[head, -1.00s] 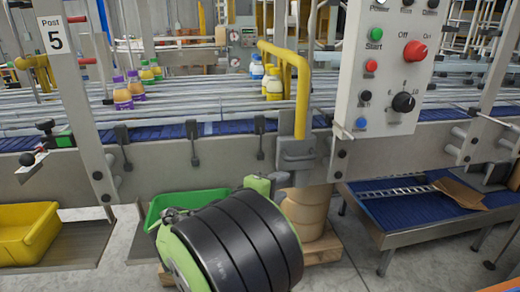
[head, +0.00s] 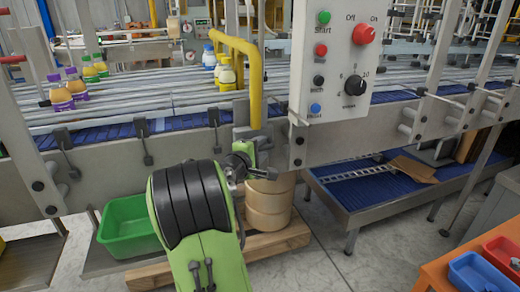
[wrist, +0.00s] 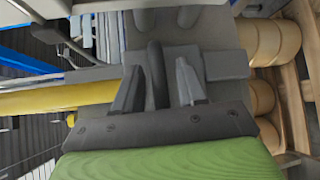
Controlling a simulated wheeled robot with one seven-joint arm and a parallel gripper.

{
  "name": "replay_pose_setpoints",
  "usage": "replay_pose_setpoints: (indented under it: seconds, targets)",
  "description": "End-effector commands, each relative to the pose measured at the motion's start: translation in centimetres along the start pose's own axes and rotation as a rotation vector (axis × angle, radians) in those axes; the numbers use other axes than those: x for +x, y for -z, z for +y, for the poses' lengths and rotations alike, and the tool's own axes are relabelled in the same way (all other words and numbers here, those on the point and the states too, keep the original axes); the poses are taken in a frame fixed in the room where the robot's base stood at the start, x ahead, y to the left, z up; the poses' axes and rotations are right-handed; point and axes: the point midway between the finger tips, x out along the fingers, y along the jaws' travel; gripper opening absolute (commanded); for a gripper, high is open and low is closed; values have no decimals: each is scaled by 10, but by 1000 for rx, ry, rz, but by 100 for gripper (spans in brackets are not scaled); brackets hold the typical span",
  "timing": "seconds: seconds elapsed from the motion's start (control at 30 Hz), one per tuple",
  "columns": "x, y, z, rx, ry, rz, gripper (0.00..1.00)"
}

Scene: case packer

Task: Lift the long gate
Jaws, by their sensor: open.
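The long gate appears to be the bent yellow bar (head: 254,75), which reaches back over the conveyor. Its lower end stands in a grey bracket on the conveyor's side rail. In the wrist view the yellow bar (wrist: 55,98) runs in from the left to the grey bracket (wrist: 205,58). My gripper (head: 250,160) is just below the bracket in the head view. In the wrist view its two dark fingers (wrist: 160,85) are apart, with a dark upright rod between them. I cannot tell whether the fingers touch it.
A control panel (head: 341,60) hangs just right of the bar. Bottles (head: 62,95) stand on the conveyor. Below are a green bin (head: 128,226), round tan stacks (head: 268,205) on a wooden pallet (head: 215,258) and a low blue conveyor (head: 372,190). An orange table (head: 455,270) is at lower right.

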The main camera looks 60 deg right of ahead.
Motion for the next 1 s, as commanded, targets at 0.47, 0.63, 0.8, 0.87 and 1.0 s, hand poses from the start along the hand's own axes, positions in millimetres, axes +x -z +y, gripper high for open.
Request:
replay_pose_setpoints:
  seconds: [0.47, 0.63, 0.8, 0.87, 1.0]
  targets:
    - [2, 0, 0, 0, 1, 0, 8]
    - [2, 0, 0, 0, 1, 0, 0]
    - [2, 0, 0, 0, 1, 0, 0]
    - [2, 0, 2, 0, 1, 0, 0]
    - [-1, -2, 19, 2, -1, 1, 0]
